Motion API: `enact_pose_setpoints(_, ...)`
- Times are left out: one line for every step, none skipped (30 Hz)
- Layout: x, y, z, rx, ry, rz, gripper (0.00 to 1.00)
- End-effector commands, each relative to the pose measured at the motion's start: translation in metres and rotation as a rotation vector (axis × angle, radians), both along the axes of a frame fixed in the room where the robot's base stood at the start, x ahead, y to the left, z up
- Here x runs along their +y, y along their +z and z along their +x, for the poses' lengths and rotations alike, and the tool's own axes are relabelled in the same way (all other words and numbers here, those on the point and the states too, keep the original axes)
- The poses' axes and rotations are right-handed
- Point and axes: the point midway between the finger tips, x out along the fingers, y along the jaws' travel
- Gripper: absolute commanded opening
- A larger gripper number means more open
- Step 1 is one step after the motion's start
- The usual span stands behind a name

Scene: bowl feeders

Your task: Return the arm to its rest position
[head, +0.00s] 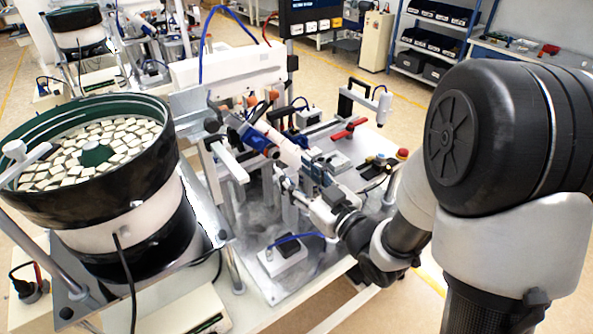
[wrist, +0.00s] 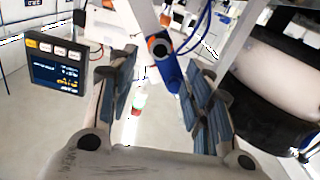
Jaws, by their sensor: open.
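My arm reaches in from the right of the head view, with my gripper (head: 290,182) low among the fixtures of the assembly station. In the wrist view my gripper (wrist: 160,90) has its two blue-grey padded fingers spread well apart, with nothing held between them. Whether any finger touches a fixture cannot be told. My wrist and arm hide part of the station's right side in the head view.
A bowl feeder (head: 150,155) full of pale square parts stands at left. A metal post (head: 228,160) and a blue-white cylinder (head: 252,138) are close to my gripper. A red-handled clamp (head: 348,129) lies behind. A screen (wrist: 58,68) shows at left in the wrist view.

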Motion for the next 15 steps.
enact_pose_setpoints(0.000, 0.000, 0.000, 0.000, 0.000, 0.000, 0.46)
enact_pose_setpoints(0.000, 0.000, 0.000, 0.000, 0.000, 0.000, 0.46)
enact_pose_setpoints(0.000, 0.000, 0.000, 0.000, 0.000, 0.000, 0.46)
enact_pose_setpoints(0.000, 0.000, 0.000, 0.000, 0.000, 0.000, 0.46)
enact_pose_setpoints(0.000, 0.000, 0.000, 0.001, -0.001, -0.002, 0.46)
enact_pose_setpoints(-0.001, 0.001, 0.001, 0.003, -0.006, -0.008, 0.46)
enact_pose_setpoints(-0.002, 0.002, 0.002, 0.005, -0.011, -0.016, 0.46)
enact_pose_setpoints(-0.004, 0.002, 0.003, 0.013, -0.020, -0.028, 0.46)
enact_pose_setpoints(-0.007, 0.003, 0.005, 0.025, -0.039, -0.050, 0.46)
enact_pose_setpoints(-0.011, 0.004, 0.006, 0.038, -0.055, -0.071, 0.46)
enact_pose_setpoints(-0.016, 0.005, 0.008, 0.055, -0.076, -0.095, 0.46)
enact_pose_setpoints(-0.023, 0.006, 0.009, 0.082, -0.109, -0.130, 0.46)
enact_pose_setpoints(-0.030, 0.008, 0.010, 0.105, -0.140, -0.157, 0.46)
enact_pose_setpoints(-0.038, 0.009, 0.010, 0.132, -0.170, -0.184, 0.46)
enact_pose_setpoints(-0.049, 0.012, 0.008, 0.170, -0.213, -0.217, 0.46)
